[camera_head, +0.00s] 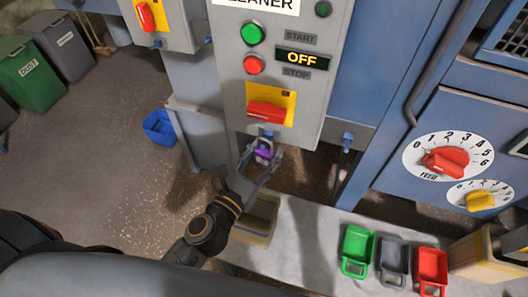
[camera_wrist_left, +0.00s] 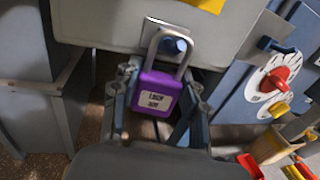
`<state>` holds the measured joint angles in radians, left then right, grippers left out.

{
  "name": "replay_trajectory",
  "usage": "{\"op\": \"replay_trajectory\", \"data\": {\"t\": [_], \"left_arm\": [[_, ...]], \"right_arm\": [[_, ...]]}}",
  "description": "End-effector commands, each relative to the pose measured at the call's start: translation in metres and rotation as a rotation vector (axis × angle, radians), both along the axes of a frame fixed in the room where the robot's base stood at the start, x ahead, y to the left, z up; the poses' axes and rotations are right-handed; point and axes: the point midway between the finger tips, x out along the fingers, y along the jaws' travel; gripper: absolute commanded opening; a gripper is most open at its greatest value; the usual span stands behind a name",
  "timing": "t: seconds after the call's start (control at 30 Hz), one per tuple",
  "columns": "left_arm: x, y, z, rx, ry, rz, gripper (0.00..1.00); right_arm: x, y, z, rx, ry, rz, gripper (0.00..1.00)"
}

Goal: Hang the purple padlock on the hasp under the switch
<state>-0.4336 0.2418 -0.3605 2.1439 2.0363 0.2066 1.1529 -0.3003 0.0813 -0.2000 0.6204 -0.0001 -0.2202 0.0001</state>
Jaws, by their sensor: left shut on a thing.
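The purple padlock (camera_wrist_left: 157,88) has a white label and a silver shackle pointing up. It also shows in the head view (camera_head: 264,153). My left gripper (camera_head: 261,155) is shut on the padlock's body, one finger on each side. The padlock is just below the panel's lower edge. The blue hasp (camera_wrist_left: 177,46) shows through the shackle loop in the left wrist view. I cannot tell whether the shackle is around the hasp or in front of it. The red switch (camera_head: 267,112) on its yellow plate is above. My right gripper is not in view.
The grey panel (camera_head: 237,85) has green and red buttons and an OFF display. Green (camera_head: 356,246), grey (camera_head: 394,257) and red (camera_head: 432,266) small bins stand at the lower right. A tan container (camera_head: 256,222) is below my left gripper. Another switch box (camera_head: 161,22) is at upper left.

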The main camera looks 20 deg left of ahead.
Motion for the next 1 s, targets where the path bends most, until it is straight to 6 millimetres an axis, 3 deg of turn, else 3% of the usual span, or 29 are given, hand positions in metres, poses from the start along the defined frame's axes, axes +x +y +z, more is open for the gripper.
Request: {"op": "replay_trajectory", "data": {"t": [0.33,0.37,0.47,1.0], "left_arm": [[0.0000,-0.0001,0.0006,0.000,-0.001,0.000,0.09],[0.0000,-0.0001,0.0006,0.000,-0.001,0.000,0.50],[0.0000,-0.0001,0.0006,0.000,-0.001,0.000,0.70],[0.0000,0.0000,0.0000,0.000,0.000,0.000,0.70]], "right_arm": [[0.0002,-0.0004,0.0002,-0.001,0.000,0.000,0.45],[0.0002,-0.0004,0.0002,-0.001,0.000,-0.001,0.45],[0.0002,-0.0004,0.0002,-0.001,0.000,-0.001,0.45],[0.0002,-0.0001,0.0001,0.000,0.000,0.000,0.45]]}}
